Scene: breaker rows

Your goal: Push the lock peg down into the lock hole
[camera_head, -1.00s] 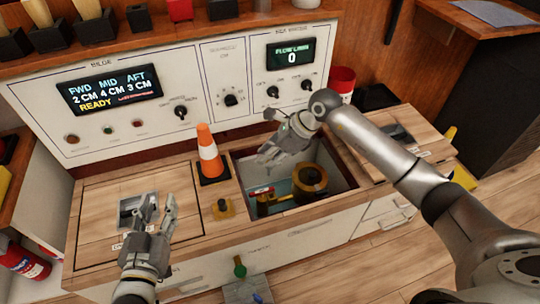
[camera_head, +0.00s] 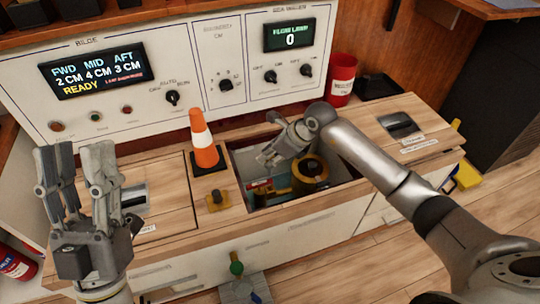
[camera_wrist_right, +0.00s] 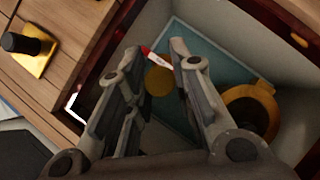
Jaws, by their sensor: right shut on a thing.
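In the head view my right gripper (camera_head: 266,157) reaches into the open well (camera_head: 345,178) of the counter. The wrist view shows its two fingers (camera_wrist_right: 156,52) with a narrow gap; what they hold cannot be made out. Below them are a yellow round part (camera_wrist_right: 158,80) and a red-and-white tag (camera_wrist_right: 149,54). A dark knob on a yellow plate (camera_head: 217,199) stands on the counter left of the well; it also shows in the wrist view (camera_wrist_right: 28,44). I cannot tell which part is the lock peg or lock hole. My left gripper (camera_head: 77,160) is open and empty, fingers up.
An orange cone (camera_head: 204,145) stands behind the knob. A yellow ring (camera_head: 311,172) sits in the well. A closed lid (camera_head: 170,185) lies left, and a red can (camera_head: 341,83) stands behind right. The control panel (camera_head: 190,55) rises behind the counter.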

